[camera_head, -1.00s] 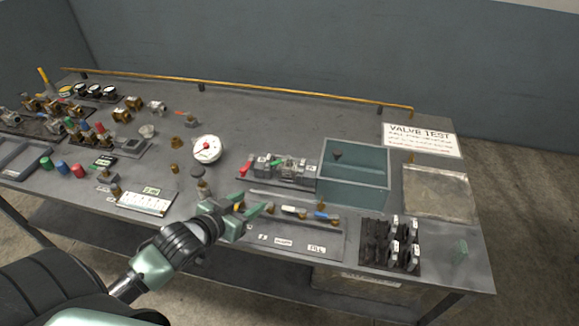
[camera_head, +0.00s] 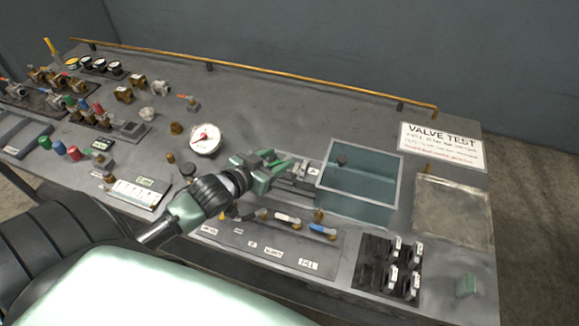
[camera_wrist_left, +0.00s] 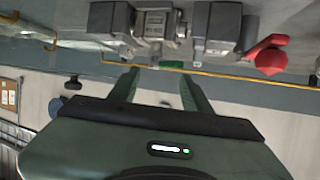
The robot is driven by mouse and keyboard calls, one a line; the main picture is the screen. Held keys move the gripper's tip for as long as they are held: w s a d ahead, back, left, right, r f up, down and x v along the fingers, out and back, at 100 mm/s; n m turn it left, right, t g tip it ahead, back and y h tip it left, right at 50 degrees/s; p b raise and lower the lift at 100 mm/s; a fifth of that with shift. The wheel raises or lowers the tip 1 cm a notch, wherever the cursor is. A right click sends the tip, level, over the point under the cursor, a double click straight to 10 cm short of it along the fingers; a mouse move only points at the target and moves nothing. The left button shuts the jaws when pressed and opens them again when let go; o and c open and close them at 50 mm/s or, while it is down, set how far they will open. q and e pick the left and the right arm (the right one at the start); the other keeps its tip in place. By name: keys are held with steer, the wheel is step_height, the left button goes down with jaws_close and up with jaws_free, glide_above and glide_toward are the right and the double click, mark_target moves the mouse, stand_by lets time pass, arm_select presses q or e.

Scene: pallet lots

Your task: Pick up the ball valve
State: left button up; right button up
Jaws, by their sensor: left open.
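A metal valve body (camera_wrist_left: 157,25) with a small green part (camera_wrist_left: 172,64) sits between two grey clamp blocks at the top of the left wrist view; it looks like a ball valve in the test fixture. In the head view, my gripper mostly hides this fixture (camera_head: 312,170). My left gripper (camera_head: 281,163) is open over the fixture, left of the teal bin. In the left wrist view, its two green fingers (camera_wrist_left: 158,78) are spread below the valve, with nothing visible between them. Other lever valves with white (camera_head: 288,218) and blue (camera_head: 322,229) handles sit in the front rack. My right gripper is not in view.
The teal bin (camera_head: 399,185) stands right of the fixture. A red knob (camera_wrist_left: 270,55) is at the fixture's end. A dial gauge (camera_head: 204,140) is left of my gripper. Black holders (camera_head: 375,247) stand front right. The table behind the fixture is clear.

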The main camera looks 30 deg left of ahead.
mark_target(286, 159)
arm_select(q)
steer(key=x, duration=0.2)
steer(key=p+x, duration=0.1)
steer(key=x, duration=0.1)
steer(key=shift+s+d+f, duration=0.1)
steer(key=shift+d+f, duration=0.1)
steer(key=shift+d, duration=0.1)
steer(key=shift+w+f, duration=0.2)
steer(key=shift+w, duration=0.15)
steer(key=shift+f, duration=0.1)
jaws_close()
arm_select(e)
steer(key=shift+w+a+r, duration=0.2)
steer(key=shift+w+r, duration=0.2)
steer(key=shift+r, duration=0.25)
arm_select(q)
steer(key=shift+f, duration=0.1)
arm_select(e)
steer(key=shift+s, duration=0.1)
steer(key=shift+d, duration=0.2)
